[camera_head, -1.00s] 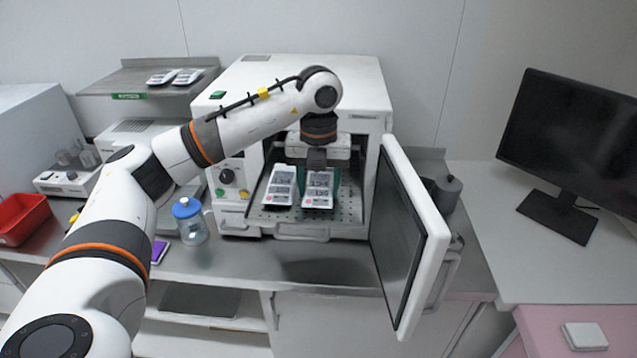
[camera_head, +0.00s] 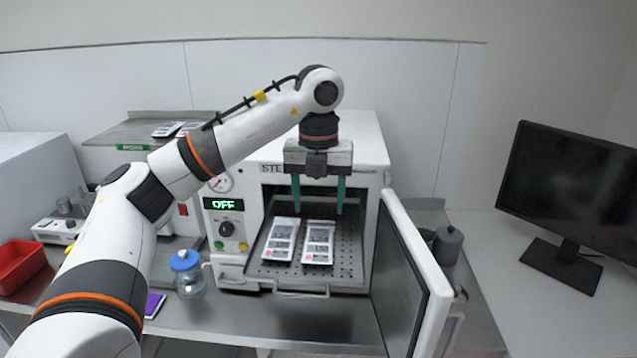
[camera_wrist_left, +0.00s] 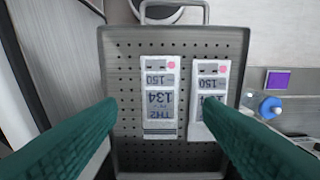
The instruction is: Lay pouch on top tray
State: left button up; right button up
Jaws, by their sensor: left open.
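Two white printed pouches lie side by side on the perforated metal tray (camera_head: 345,262) inside the open sterilizer: a left pouch (camera_head: 281,240) and a right pouch (camera_head: 319,243). The wrist view shows both flat on this tray (camera_wrist_left: 125,80), one near the middle (camera_wrist_left: 160,95) and one (camera_wrist_left: 208,85) partly behind a finger. Two more pouches (camera_head: 166,129) lie on a raised metal shelf (camera_head: 125,133) with a green label at the left. My left gripper (camera_head: 319,198), with teal fingers, is open and empty above the tray. My right gripper is not in view.
The sterilizer door (camera_head: 412,275) stands open at the right of the chamber. A blue-lidded jar (camera_head: 189,277) stands front left, near a purple item (camera_head: 154,304) and a red bin (camera_head: 18,262). A grey canister (camera_head: 447,245) and a monitor (camera_head: 570,190) are at the right.

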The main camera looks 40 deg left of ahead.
pick_arm(q)
notch_tip(320, 180, up, 3)
jog(key=shift+f, duration=0.1)
dwell(0.6)
